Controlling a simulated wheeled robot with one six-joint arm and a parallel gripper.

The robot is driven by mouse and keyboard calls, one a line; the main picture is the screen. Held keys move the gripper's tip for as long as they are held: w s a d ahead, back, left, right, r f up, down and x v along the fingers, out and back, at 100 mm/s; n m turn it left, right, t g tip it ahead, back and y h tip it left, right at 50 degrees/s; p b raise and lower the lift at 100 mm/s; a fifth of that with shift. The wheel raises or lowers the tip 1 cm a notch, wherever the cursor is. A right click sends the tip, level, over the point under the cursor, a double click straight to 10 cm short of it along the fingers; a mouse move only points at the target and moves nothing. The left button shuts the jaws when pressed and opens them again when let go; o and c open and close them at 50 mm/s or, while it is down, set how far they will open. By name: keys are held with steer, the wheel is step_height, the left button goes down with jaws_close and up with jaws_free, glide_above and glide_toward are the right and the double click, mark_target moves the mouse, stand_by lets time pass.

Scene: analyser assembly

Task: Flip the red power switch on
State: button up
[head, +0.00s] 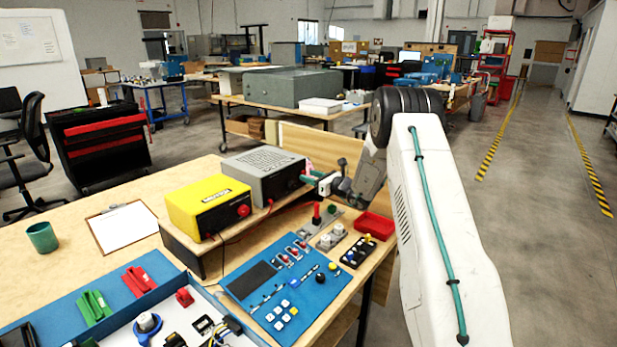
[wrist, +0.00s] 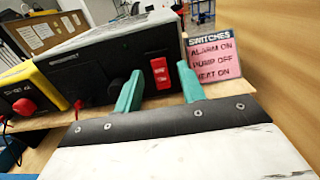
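The red power switch (wrist: 161,73) is a rocker on the dark front face of the grey box (wrist: 110,40), right of a black knob (wrist: 117,90). My gripper (wrist: 158,72) has two green fingers, apart and empty, pointing at the box front. In the wrist view the switch shows between them, nearer the right one. I cannot tell whether either finger touches the box. My gripper also shows in the head view (head: 312,176), at the box's right end.
A pink card (wrist: 213,58) reading "SWITCHES, ALARM ON, PUMP OFF, HEAT ON" stands right of the switch. A yellow box (head: 209,204) with a red knob sits left of the grey box. A blue mat (head: 285,270) with small parts and a red tray (head: 375,225) lie in front.

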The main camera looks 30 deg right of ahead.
steer(key=shift+w+a, duration=0.25)
steer(key=shift+w, duration=0.4)
jaws_close()
steer(key=shift+s+f+t+y, duration=0.1)
steer(key=shift+f+t+y, duration=0.2)
steer(key=shift+t, duration=0.6)
steer(key=shift+f+t+y, duration=0.1)
steer(key=shift+t+y, duration=0.3)
steer(key=shift+t, duration=0.5)
jaws_free()
